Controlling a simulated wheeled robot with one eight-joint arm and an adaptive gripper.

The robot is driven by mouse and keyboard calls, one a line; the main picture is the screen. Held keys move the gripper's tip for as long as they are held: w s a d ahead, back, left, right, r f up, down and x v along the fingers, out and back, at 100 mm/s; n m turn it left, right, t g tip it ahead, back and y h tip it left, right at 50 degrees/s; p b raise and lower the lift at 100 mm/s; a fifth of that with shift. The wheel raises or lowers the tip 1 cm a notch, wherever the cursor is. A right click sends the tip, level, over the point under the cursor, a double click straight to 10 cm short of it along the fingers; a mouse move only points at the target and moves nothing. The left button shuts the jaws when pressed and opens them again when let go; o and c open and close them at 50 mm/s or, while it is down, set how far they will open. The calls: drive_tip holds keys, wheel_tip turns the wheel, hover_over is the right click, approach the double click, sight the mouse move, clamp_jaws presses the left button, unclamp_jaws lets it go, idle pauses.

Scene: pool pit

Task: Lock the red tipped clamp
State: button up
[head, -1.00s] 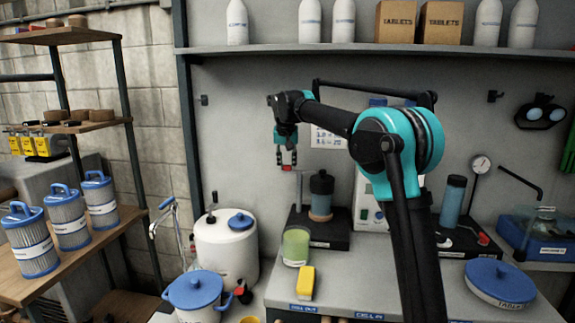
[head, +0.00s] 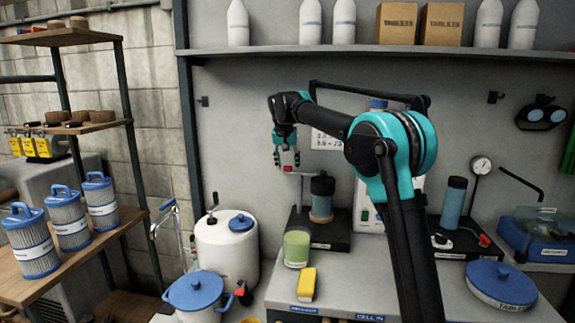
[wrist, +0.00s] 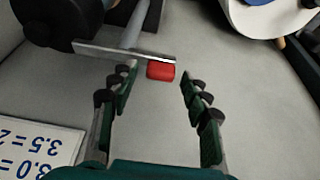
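The clamp's red tip (head: 288,169) is at the end of a thin metal bar on the stand with a dark-topped bottle (head: 322,187) in the head view. In the wrist view the red tip (wrist: 160,71) sits at the end of a flat metal lever (wrist: 120,52). My gripper (head: 286,163) points down right above the tip. In the wrist view my gripper (wrist: 158,74) is open, with one finger on each side of the red tip. The tip appears between the fingertips, with gaps on both sides. I cannot tell its exact depth relative to them.
A green cup (head: 296,249) and a yellow block (head: 307,284) stand on the bench below. A white tank (head: 226,252) is to the left. Another stand with a red-tipped part (head: 485,240) is at the right. A shelf (head: 370,48) runs above.

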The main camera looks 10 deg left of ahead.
drive_tip(key=v, duration=1.2)
idle(0.3)
